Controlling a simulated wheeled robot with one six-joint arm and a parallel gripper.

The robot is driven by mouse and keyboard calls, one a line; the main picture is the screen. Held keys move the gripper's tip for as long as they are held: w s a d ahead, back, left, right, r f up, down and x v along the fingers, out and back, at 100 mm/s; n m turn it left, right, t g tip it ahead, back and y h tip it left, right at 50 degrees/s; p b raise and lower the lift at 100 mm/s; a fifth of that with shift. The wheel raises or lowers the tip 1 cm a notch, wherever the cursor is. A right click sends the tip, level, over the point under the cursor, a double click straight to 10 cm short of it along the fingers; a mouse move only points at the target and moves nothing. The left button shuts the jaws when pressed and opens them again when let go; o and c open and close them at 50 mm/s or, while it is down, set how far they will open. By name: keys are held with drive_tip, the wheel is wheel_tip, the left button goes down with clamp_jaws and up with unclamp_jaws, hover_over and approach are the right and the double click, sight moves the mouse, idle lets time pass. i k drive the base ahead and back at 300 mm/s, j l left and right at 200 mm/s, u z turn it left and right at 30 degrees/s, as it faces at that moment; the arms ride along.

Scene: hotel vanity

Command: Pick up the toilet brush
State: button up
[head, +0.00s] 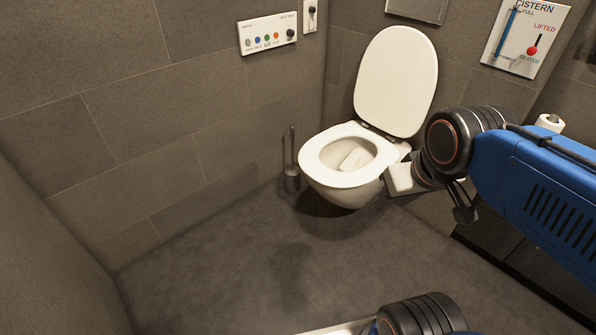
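The toilet brush (291,152) stands upright on the floor left of the toilet, close to the left wall. Its thin dark handle points up, and its lower part sits in a small holder (291,180). My gripper (463,207) is at the right, right of the toilet bowl and well apart from the brush. Its dark fingers point down. They are small and partly hidden behind my arm, so I cannot tell whether they are open or shut. I see nothing held in them.
A white toilet (345,190) with its lid (395,82) raised stands between my gripper and the brush. A button panel (267,33) is on the left wall. A toilet roll (550,123) is at the right. The floor (220,260) in front is clear.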

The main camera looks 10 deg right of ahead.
sight(292, 170)
drive_tip(key=i+z, duration=0.1)
drive_tip(key=i, duration=1.05)
drive_tip(key=i+j, duration=0.4)
